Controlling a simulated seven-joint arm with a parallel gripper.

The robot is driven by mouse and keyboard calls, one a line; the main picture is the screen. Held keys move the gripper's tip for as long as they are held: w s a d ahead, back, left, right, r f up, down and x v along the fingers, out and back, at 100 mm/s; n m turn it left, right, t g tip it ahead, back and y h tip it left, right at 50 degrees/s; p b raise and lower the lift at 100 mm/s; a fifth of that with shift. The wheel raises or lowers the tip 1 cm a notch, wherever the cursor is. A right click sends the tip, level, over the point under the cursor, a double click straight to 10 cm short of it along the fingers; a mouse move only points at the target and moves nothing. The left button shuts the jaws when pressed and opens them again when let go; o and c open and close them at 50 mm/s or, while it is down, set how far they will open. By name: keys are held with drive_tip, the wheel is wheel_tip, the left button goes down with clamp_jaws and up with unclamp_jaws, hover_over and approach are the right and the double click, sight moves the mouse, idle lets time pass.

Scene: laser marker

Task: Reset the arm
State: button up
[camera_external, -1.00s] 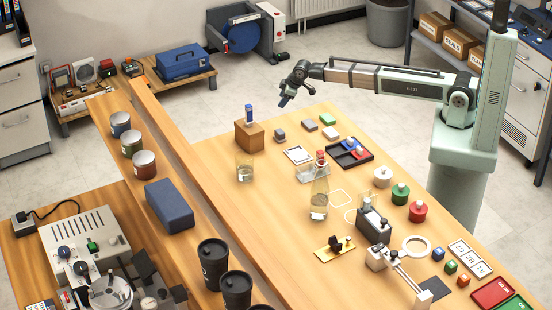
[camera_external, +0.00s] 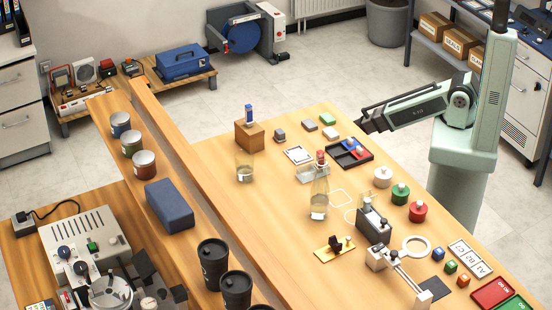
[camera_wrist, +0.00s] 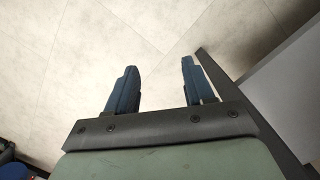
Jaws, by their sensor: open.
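My gripper (camera_external: 362,122) is at the arm's left end, near the table's back right edge and close to the black tray. In the wrist view my gripper (camera_wrist: 160,75) shows two dark blue fingers spread apart with nothing between them.
A black tray (camera_external: 368,157) with blue and red items lies nearest the gripper. Several small blocks, a glass flask (camera_external: 320,195) and colored weights (camera_external: 400,193) stand on the table. A shelf with cardboard boxes (camera_external: 465,40) stands behind. Open floor lies left of the arm.

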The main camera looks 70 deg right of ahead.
drive_tip(key=s+a+f+g, duration=0.2)
drive_tip(key=s, duration=0.9)
drive_tip(key=s+a+f+g, duration=0.2)
drive_tip(key=s, duration=0.9)
drive_tip(key=shift+s+a+m+g+y, duration=0.2)
drive_tip(key=shift+s+m+g+y, duration=0.1)
drive_tip(key=shift+s+m+g, duration=0.1)
